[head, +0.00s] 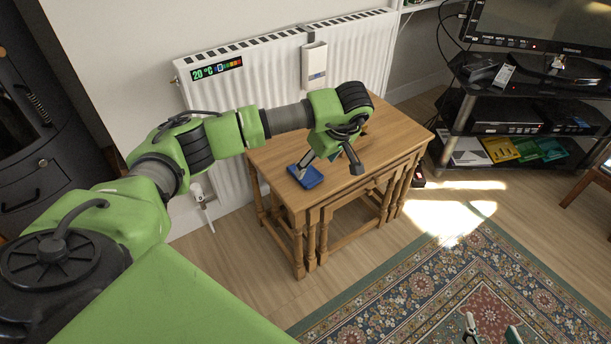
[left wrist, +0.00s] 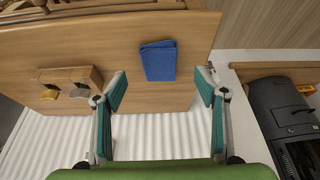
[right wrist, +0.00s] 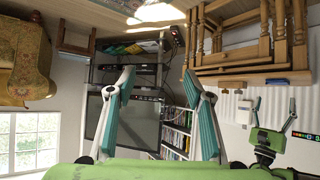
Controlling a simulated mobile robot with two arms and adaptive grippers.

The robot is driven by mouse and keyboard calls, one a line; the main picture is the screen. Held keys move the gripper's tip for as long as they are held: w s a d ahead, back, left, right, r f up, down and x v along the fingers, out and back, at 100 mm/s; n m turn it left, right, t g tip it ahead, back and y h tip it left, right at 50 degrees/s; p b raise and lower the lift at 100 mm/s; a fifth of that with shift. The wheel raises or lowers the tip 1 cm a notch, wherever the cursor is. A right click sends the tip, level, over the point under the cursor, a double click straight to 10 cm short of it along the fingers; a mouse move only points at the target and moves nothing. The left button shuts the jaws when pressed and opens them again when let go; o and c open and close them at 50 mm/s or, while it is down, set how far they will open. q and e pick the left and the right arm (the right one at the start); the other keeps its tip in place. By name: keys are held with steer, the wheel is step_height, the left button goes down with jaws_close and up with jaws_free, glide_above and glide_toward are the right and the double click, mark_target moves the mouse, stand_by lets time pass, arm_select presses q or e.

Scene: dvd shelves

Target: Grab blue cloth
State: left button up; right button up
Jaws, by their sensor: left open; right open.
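The blue cloth (head: 306,177) lies folded flat near the left edge of the small wooden table (head: 279,158). My left gripper (head: 330,167) is over the table, open and empty, with one finger partly covering the cloth in the head view. In the left wrist view, the cloth (left wrist: 158,61) shows just beyond and between the open fingertips (left wrist: 161,84) of the left gripper. My right gripper (head: 491,329) is at the bottom edge of the head view, over the rug. The right wrist view shows its fingers (right wrist: 159,76) apart with nothing between them.
A white radiator (head: 225,100) stands right behind the table. A wooden thing with two holders (left wrist: 70,83) is on the tabletop. A black TV stand (head: 460,105) is at the right. A patterned rug (head: 450,275) covers the floor in front; bare floor lies between.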

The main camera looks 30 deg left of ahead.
mark_target(310, 175)
arm_select(q)
steer(key=shift+x, duration=1.05)
steer(key=b+x, duration=0.2)
steer(key=x, duration=0.2)
steer(key=shift+w+f, duration=0.15)
steer(key=shift+f, duration=0.1)
steer(key=shift+a+f, duration=0.15)
steer(key=c, duration=0.8)
arm_select(e)
steer(key=w+a+r+t+y, duration=0.1)
steer(key=w+a+r+t, duration=0.2)
steer(key=r, duration=0.7)
steer(key=shift+w+r+t+y, duration=0.4)
steer(key=shift+w+t, duration=0.8)
steer(key=shift+t, duration=0.4)
